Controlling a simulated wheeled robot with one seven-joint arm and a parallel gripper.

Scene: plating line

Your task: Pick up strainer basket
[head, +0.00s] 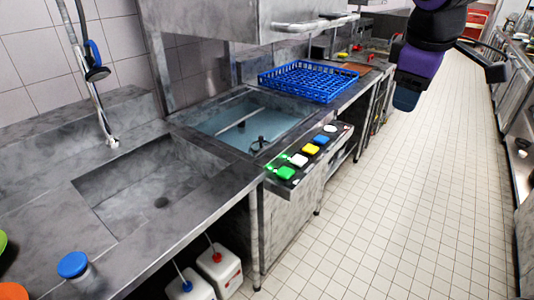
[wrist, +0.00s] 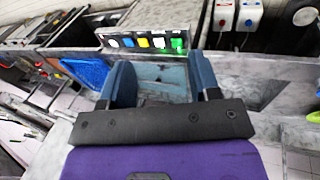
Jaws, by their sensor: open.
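A small dark round piece with an upright knob (head: 258,144) sits at the near edge of the water-filled basin (head: 205,122) in the head view. It may be the strainer basket, but it is too small to tell. My gripper (head: 407,96) hangs over the aisle at the upper right, well apart from the basin. In the wrist view my gripper (wrist: 162,82) has its two blue fingers spread with nothing held between them. The basin's pale blue interior (wrist: 165,76) shows beyond the fingers.
A blue dish rack (head: 308,80) stands on the counter behind the basin. A panel of coloured buttons (head: 305,158) lines the basin's front. An empty sink (head: 150,185) with a hanging sprayer (head: 95,72) is at left. The tiled aisle floor (head: 400,210) is clear.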

